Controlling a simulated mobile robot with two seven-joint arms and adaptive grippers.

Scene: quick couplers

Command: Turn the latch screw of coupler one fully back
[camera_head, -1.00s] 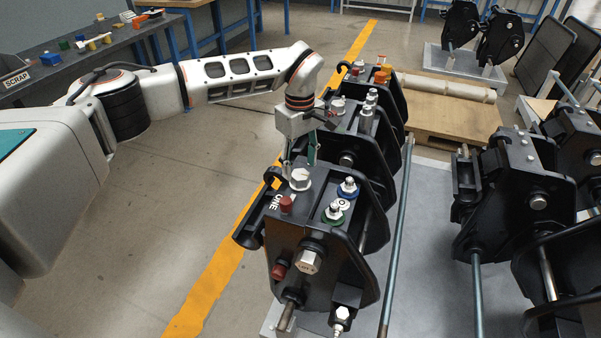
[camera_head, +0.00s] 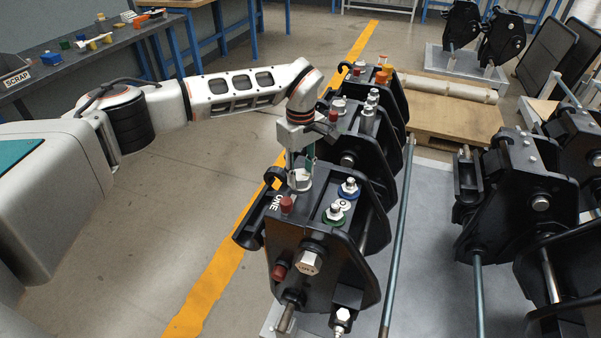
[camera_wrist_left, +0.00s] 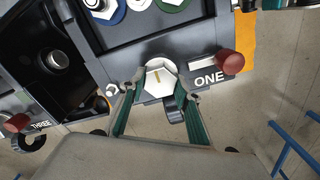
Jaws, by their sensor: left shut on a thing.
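Coupler one (camera_head: 290,238) is the black block in the front of the head view, with a white "ONE" label on its left edge. Its latch screw (camera_wrist_left: 158,78), a silver hex head with a gold line mark, is at the middle of the left wrist view, beside the "ONE" lettering. In the head view the fingers partly hide the screw. My right gripper is not in view.
A red-capped part (camera_wrist_left: 230,63) stands right of the screw in the wrist view. Blue-ringed (camera_head: 348,189) and green-ringed (camera_head: 334,214) fittings are on the same top face. Another coupler (camera_head: 365,125) stands close behind. A long steel rod (camera_head: 400,235) runs along the right.

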